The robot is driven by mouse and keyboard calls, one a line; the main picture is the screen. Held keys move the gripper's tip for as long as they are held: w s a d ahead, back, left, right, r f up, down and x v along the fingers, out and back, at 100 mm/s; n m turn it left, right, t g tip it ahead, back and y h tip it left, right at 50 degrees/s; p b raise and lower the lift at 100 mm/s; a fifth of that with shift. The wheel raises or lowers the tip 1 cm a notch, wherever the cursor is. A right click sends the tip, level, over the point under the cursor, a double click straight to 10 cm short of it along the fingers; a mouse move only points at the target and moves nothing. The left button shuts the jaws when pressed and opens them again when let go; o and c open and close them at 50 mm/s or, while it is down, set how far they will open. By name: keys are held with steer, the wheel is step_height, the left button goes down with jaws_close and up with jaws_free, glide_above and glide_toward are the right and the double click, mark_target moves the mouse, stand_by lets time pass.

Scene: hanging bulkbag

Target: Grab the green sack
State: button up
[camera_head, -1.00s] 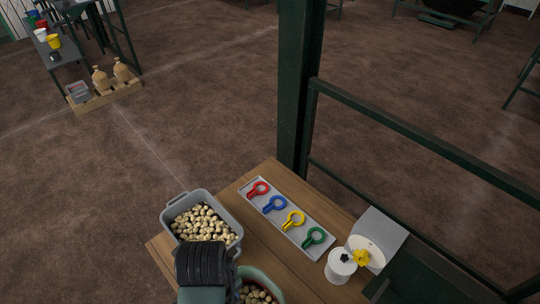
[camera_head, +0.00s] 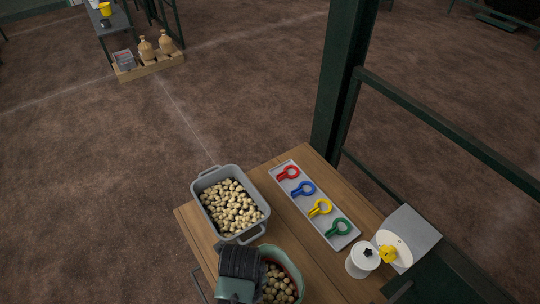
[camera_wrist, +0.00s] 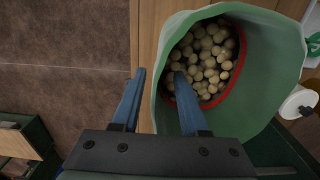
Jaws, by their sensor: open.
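The green sack (camera_head: 297,273) stands open at the front edge of the wooden table in the head view, filled with round, pale potato-like pieces. In the wrist view the sack (camera_wrist: 272,62) fills the upper right, with a red band around its inside. My gripper (camera_wrist: 160,74) is open in the wrist view. Its right finger reaches over the sack's mouth, and its left finger is outside, to the left. The left wall of the sack lies between the fingers. I cannot tell whether either finger touches it. In the head view my wrist hides the sack's left part.
A grey tub (camera_head: 205,184) of similar pieces stands just behind the sack. A grey tray (camera_head: 298,208) holds red, blue, yellow and green ring-handled tools. A dark green post (camera_head: 343,80) rises behind.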

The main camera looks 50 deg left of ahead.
steer(key=shift+f, duration=1.15)
jaws_close()
steer(key=shift+s, duration=0.2)
steer(key=shift+w, duration=0.1)
